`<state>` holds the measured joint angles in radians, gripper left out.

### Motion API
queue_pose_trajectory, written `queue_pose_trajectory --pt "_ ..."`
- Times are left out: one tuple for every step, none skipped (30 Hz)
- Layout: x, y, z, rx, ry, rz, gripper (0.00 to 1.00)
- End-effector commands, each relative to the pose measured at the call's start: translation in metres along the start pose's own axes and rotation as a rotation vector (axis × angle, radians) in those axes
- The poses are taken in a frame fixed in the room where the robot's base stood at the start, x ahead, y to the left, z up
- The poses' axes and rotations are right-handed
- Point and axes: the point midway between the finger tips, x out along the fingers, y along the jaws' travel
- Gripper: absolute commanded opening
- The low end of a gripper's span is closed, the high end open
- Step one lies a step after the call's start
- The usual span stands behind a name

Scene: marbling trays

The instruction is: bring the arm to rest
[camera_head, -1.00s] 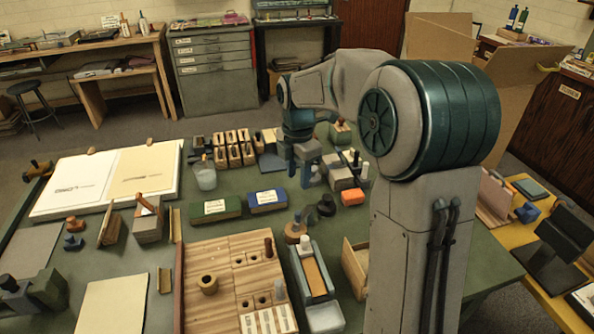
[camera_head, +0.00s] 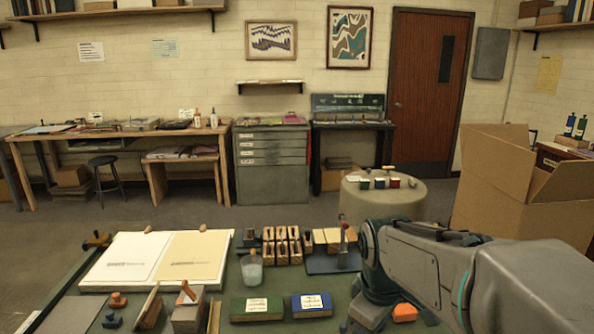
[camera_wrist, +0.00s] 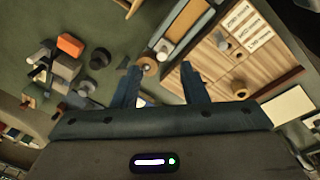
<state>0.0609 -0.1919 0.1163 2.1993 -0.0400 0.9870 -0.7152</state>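My gripper (camera_wrist: 162,82) shows in the wrist view with its two dark blue fingers spread apart. Nothing is held between them; the green worktable and its goods lie beyond the fingertips. In the head view my arm reaches in from the right, bent low over the table's right part. The green worktable (camera_head: 232,290) fills the lower part of the head view. An orange block (camera_head: 404,312) lies beside my arm and also shows in the wrist view (camera_wrist: 70,45).
A green box (camera_head: 257,309), a blue box (camera_head: 312,305) and a clear cup (camera_head: 251,270) stand mid-table. Wooden blocks (camera_head: 282,247) stand behind them. A white board (camera_head: 100,285) lies left. A large cardboard box (camera_head: 490,195) and a round stand (camera_head: 355,205) are beyond the table.

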Motion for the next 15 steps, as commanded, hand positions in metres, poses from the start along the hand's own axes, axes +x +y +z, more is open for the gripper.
queue_pose_trajectory --pt "-0.002 -0.008 0.010 0.082 0.011 0.008 0.39" --pt "-0.002 -0.011 0.015 0.136 0.018 0.012 0.39" --pt "-0.002 -0.017 0.022 0.206 0.027 0.015 0.39" --pt "-0.002 -0.021 0.027 0.260 0.033 0.015 0.39" --pt "-0.001 -0.025 0.032 0.314 0.041 0.017 0.39" --pt "-0.001 -0.030 0.038 0.383 0.052 0.017 0.39" --pt "0.000 -0.034 0.043 0.433 0.059 0.017 0.39" --pt "0.001 -0.038 0.047 0.481 0.066 0.016 0.39" --pt "0.002 -0.042 0.053 0.543 0.076 0.014 0.39" --pt "0.003 -0.045 0.057 0.584 0.081 0.012 0.39" --pt "0.003 -0.048 0.060 0.623 0.088 0.011 0.39" --pt "0.005 -0.052 0.064 0.670 0.095 0.008 0.39" --pt "0.005 -0.054 0.066 0.700 0.100 0.006 0.39" --pt "0.006 -0.056 0.069 0.726 0.103 0.004 0.39" --pt "0.007 -0.058 0.071 0.755 0.108 0.002 0.39"
